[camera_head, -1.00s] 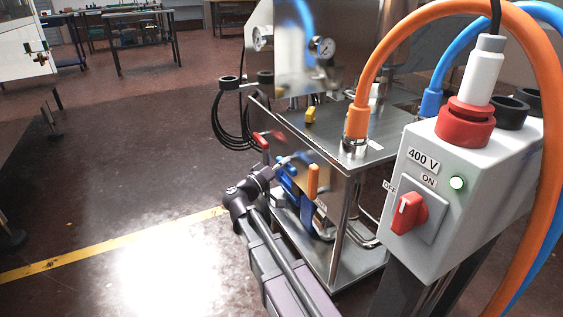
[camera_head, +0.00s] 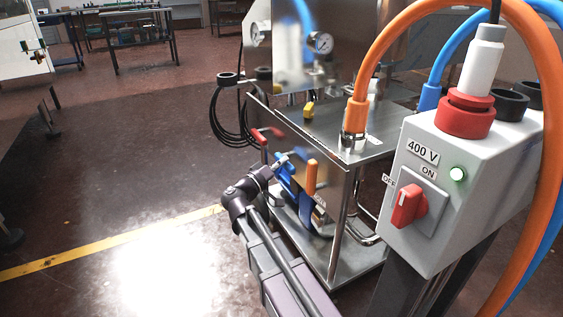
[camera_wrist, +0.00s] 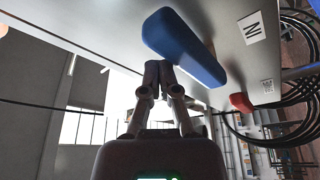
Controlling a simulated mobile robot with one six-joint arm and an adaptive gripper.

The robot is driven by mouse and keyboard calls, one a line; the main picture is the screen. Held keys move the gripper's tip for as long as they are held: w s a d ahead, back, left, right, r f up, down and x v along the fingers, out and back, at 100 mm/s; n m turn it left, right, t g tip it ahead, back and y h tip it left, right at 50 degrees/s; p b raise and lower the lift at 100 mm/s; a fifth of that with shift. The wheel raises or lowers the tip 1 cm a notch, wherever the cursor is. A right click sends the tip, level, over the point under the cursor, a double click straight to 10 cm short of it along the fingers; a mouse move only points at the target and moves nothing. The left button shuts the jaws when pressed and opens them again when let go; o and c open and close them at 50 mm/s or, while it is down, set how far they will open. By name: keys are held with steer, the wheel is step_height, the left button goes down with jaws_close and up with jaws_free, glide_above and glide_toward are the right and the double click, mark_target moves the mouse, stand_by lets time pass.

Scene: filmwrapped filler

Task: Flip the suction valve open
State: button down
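Several coloured valve handles are on the steel skid; which one is the suction valve I cannot tell for sure. A blue handle (camera_wrist: 185,45) juts from the panel in the wrist view, just beyond my gripper (camera_wrist: 158,72). The fingertips are together with nothing visible between them, close beside the blue handle; whether they touch it I cannot tell. In the head view my gripper (camera_head: 283,161) is at the skid's left side, near blue parts (camera_head: 290,182). An orange handle (camera_head: 311,178) stands upright to its right. A red handle (camera_head: 262,138) is behind it to the left.
A grey switch box (camera_head: 450,190) with a red knob (camera_head: 408,206) stands at the right, with thick orange (camera_head: 380,50) and blue hoses. Black cables (camera_head: 222,125) hang behind the skid.

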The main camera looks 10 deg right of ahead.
steer(key=shift+s+d, duration=0.15)
steer(key=shift+s, duration=0.1)
steer(key=r+p, duration=0.4)
steer(key=shift+w+r+p, duration=0.15)
steer(key=shift+w+p, duration=0.05)
steer(key=shift+p, duration=0.1)
steer(key=s+a+f+b, duration=0.3)
steer(key=a, duration=0.6)
steer(key=shift+a+f+b, duration=0.15)
steer(key=shift+f+b, duration=0.2)
steer(key=shift+s, duration=0.1)
